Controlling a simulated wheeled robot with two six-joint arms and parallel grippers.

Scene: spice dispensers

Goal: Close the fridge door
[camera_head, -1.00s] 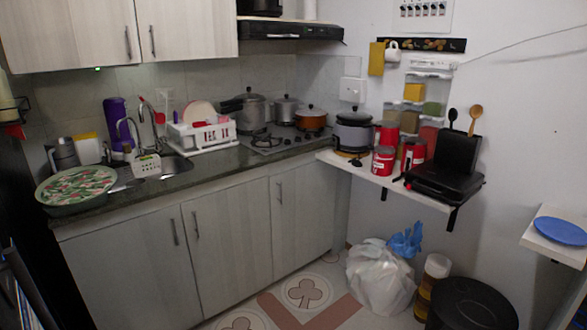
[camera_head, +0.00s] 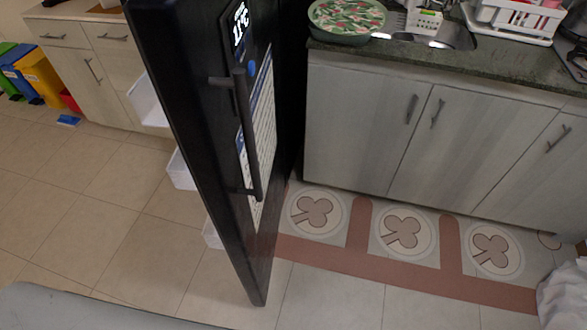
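The black fridge door (camera_head: 203,130) stands open in the head view, left of the middle, swung out toward me so that its edge faces me. A long black vertical handle (camera_head: 246,135) is on its right face, beside a paper sheet with print. White door shelves (camera_head: 182,170) stick out from its left, inner side. The fridge body is not clearly visible; a dark surface shows behind the door. Neither of my grippers is in view.
Tiled floor (camera_head: 110,215) is free left of the door. Grey lower cabinets (camera_head: 362,125) with a dark counter stand to the right. A patterned floor strip (camera_head: 400,265) runs in front of them. Coloured bins (camera_head: 38,75) and a drawer unit are at the far left.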

